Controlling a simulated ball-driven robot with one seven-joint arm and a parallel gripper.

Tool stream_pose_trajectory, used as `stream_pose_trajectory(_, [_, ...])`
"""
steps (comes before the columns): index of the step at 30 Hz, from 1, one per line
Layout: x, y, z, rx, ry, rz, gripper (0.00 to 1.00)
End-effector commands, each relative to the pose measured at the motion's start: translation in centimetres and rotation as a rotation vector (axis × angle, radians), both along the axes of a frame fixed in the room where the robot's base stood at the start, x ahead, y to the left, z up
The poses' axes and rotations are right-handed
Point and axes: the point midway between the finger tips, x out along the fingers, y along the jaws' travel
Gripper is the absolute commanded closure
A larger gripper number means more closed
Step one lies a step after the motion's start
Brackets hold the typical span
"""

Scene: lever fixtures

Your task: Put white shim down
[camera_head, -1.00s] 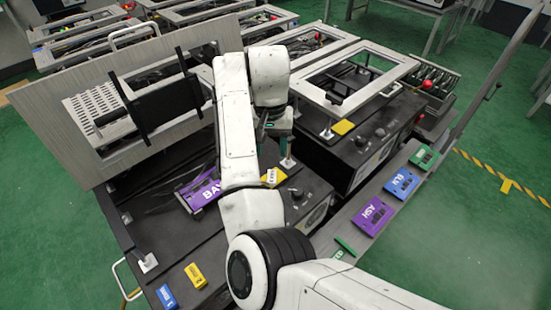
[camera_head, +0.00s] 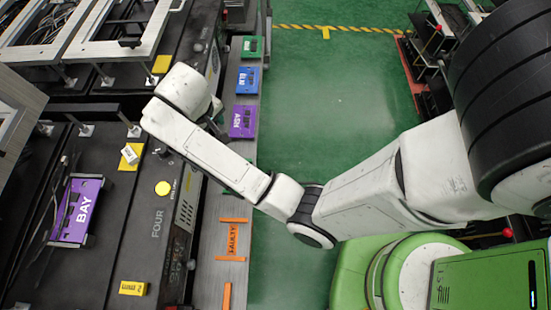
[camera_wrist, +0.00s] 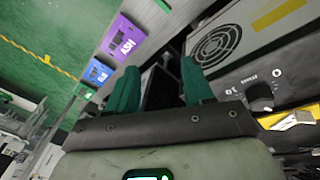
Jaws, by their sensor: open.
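The white shim (camera_head: 128,153) is a small pale block with dark marks. It lies on a yellow pad (camera_head: 134,163) on the dark bench in the head view. In the wrist view the likely shim (camera_wrist: 291,121) rests on the yellow pad (camera_wrist: 272,119) at the right edge. My gripper (camera_wrist: 160,84) shows two green fingers spread apart in the wrist view. It is apart from the shim, off to its left there. A dark area shows between the fingers, and no held thing is clear. In the head view my arm mostly hides the gripper.
A purple BAY module (camera_head: 79,212) sits on the bench, with a yellow knob (camera_head: 162,188) to its right. Orange FAULTY markings (camera_head: 232,240) lie lower on that shelf. Green floor is open at right.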

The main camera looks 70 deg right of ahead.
Motion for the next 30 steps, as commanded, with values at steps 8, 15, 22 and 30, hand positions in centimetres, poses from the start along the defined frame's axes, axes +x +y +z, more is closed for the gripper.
stream_pose_trajectory(8, [-12.0,1.6,-4.1,0.047,0.034,0.172,0.48])
stream_pose_trajectory(15, [-19.4,5.5,-4.9,0.149,0.046,0.275,0.48])
stream_pose_trajectory(22, [-21.2,6.8,-4.9,0.186,0.045,0.300,0.48])
stream_pose_trajectory(30, [-21.1,6.8,-4.9,0.184,0.045,0.299,0.48])
